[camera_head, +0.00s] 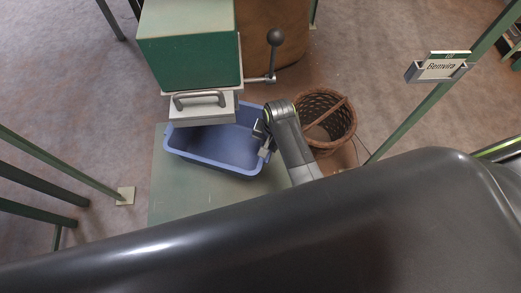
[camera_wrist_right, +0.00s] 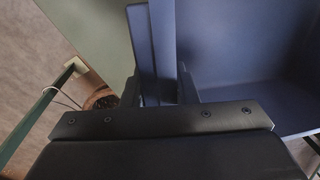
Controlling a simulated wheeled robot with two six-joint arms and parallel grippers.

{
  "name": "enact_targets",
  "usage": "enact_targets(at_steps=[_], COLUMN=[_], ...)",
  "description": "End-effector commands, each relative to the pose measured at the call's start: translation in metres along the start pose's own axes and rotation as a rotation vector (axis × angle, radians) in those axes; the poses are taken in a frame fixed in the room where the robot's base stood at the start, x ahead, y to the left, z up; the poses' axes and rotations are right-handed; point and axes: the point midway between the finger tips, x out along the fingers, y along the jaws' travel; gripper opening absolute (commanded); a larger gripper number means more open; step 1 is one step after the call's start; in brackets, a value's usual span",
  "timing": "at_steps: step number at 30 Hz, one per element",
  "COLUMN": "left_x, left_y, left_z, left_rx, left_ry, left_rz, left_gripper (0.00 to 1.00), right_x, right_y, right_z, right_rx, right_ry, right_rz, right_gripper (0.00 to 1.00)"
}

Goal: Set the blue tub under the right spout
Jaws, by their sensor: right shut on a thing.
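The blue tub (camera_head: 215,150) sits on a green surface in the head view, partly under the front of a green hopper (camera_head: 190,55). The hopper's grey front part (camera_head: 203,105) with a handle hides the tub's far left portion. My right gripper (camera_head: 265,147) is at the tub's right wall and shut on it. In the right wrist view the gripper (camera_wrist_right: 158,90) has the tub wall between its fingers, and the tub's inside (camera_wrist_right: 240,45) looks empty where it shows. My left gripper is not in view. A spout opening cannot be made out.
A wicker basket (camera_head: 328,118) stands on the floor right of my right arm. A lever with a black knob (camera_head: 275,37) sticks out from the hopper's right side. The green surface (camera_head: 185,205) is bare in front of the tub.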

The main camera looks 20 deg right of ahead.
Motion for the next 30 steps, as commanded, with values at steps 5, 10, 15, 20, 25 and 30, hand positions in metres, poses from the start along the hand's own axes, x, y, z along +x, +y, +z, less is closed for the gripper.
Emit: enact_targets(at_steps=[5, 10, 15, 20, 25, 30], left_x=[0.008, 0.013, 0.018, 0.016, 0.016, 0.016], left_y=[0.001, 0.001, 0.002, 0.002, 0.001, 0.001], left_z=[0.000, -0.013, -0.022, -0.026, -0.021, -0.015], left_rx=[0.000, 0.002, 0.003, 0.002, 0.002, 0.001], left_ry=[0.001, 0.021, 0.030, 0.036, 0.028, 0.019], left_rz=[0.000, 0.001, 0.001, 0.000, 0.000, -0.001], left_gripper=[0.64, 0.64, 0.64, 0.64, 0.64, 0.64], right_x=[0.029, 0.046, 0.068, 0.070, 0.070, 0.070], right_y=[0.002, 0.004, 0.006, 0.006, 0.007, 0.007], right_z=[-0.001, -0.001, -0.001, -0.001, 0.000, 0.000], right_rx=[-0.001, -0.001, -0.001, 0.000, 0.000, 0.000], right_ry=[0.001, 0.002, 0.002, 0.002, 0.001, 0.001], right_rz=[-0.001, -0.001, -0.002, -0.002, 0.001, 0.000], right_gripper=[0.00, 0.00, 0.00, 0.00, 0.35, 0.48])
